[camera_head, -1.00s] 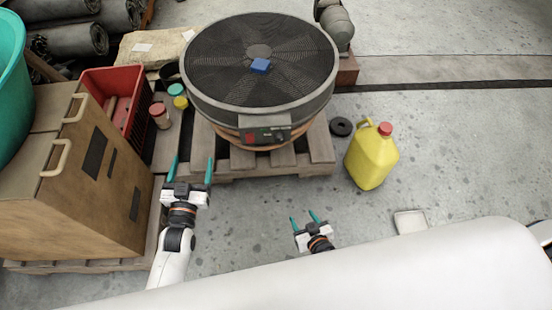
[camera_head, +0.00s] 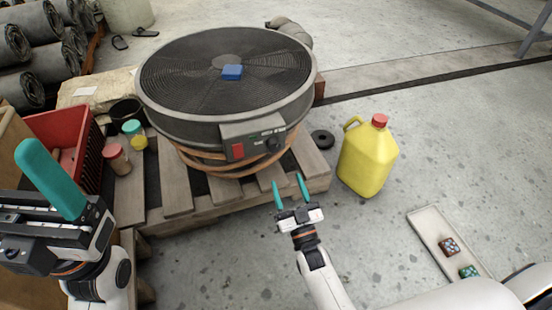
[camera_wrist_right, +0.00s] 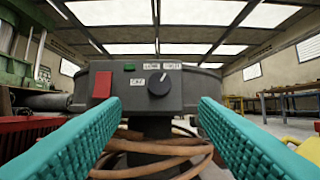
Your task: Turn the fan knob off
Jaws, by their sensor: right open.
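The round black fan (camera_head: 170,95) lies flat on a wooden pallet, its control box (camera_head: 226,132) facing me. The dark knob (camera_head: 276,144) is on the right of that box. In the right wrist view the knob (camera_wrist_right: 158,84) carries a light mark pointing up and slightly right. A red switch (camera_head: 238,151) is to its left. My right gripper (camera_head: 287,182) is open and empty, in front of and below the box, apart from the knob. My left gripper (camera_head: 50,180) is large at the left edge; one teal finger shows clearly, the other cannot be made out.
The pallet (camera_head: 178,192) supports the fan, with jars (camera_head: 116,160) to its left. A red crate (camera_head: 70,128) stands farther left. A yellow jug (camera_head: 366,160) and a black ring (camera_head: 322,139) are to the right. Cables (camera_wrist_right: 150,150) loop below the box.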

